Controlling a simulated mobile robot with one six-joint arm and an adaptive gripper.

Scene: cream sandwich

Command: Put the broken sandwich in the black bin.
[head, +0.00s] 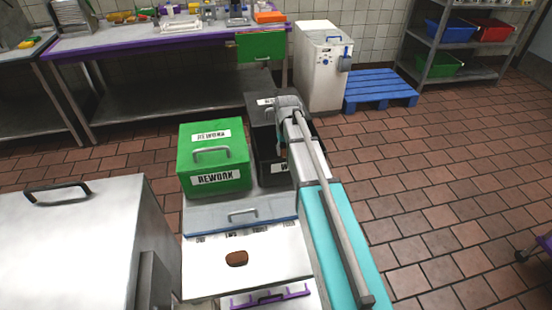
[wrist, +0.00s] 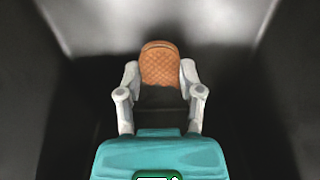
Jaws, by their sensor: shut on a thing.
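My gripper (wrist: 160,88) is shut on a brown sandwich (wrist: 160,62) with a crosshatched face, gripped between its two grey fingers in the wrist view. Dark walls of the black bin (wrist: 285,70) surround the gripper and sandwich there. In the head view the black bin (head: 264,155) stands right of the green box, with my arm reaching down over it. The arm hides much of the bin, and the held sandwich is not clearly visible in that view.
A green box (head: 212,152) marked REWORK stands left of the bin. Another brown piece (head: 237,258) lies on the white surface in front. A large pale metal cabinet (head: 70,240) is at left. A white machine (head: 322,70) and a blue pallet (head: 380,88) stand behind.

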